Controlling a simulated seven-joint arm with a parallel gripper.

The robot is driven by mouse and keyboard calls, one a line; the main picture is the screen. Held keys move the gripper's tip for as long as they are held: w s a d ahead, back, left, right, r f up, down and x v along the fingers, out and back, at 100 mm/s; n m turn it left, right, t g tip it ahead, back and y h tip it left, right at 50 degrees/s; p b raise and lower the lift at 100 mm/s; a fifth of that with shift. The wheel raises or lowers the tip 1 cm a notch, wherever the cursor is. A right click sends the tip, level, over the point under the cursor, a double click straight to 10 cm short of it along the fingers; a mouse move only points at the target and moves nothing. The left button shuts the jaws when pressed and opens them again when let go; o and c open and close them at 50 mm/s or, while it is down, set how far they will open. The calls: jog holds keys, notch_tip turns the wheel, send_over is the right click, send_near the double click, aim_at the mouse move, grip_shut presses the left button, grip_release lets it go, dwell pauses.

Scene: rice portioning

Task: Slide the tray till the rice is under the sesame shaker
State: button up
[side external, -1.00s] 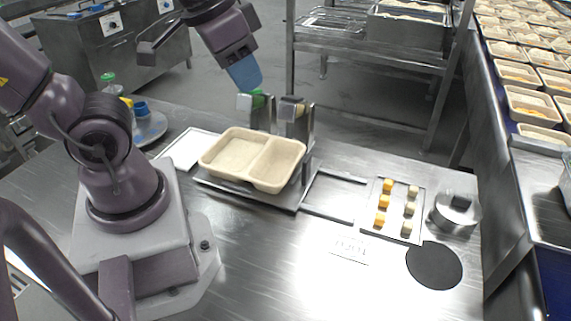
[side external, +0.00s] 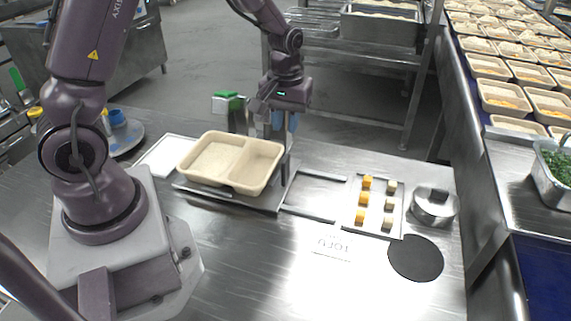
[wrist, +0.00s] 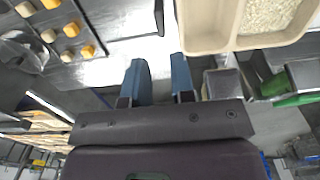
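The beige two-compartment tray (side external: 262,168) sits on a metal slide plate (side external: 228,193) in the side view. White rice (side external: 213,160) lies in its left compartment; the right one looks empty. The wrist view shows the tray (wrist: 215,25) at the upper right, with rice (wrist: 265,15) in one compartment. A green-topped dispenser (side external: 228,103) stands behind the tray; I cannot tell whether it is the sesame shaker. A second dispenser is mostly hidden behind my gripper. My gripper (side external: 281,128) points down by the tray's far right corner. Its blue fingers (wrist: 160,75) are apart, with nothing visible held between them.
Metal rails (side external: 316,191) extend right of the tray. A small tray (side external: 374,211) of orange and pale cubes, a round metal container (side external: 435,207) and a black disc (side external: 415,258) lie further right. A white board (side external: 168,156) lies left of the tray.

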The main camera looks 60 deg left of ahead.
aim_at(286, 158)
notch_tip(286, 158, down, 12)
jog(key=shift+r, duration=0.1)
dwell(0.4)
grip_shut()
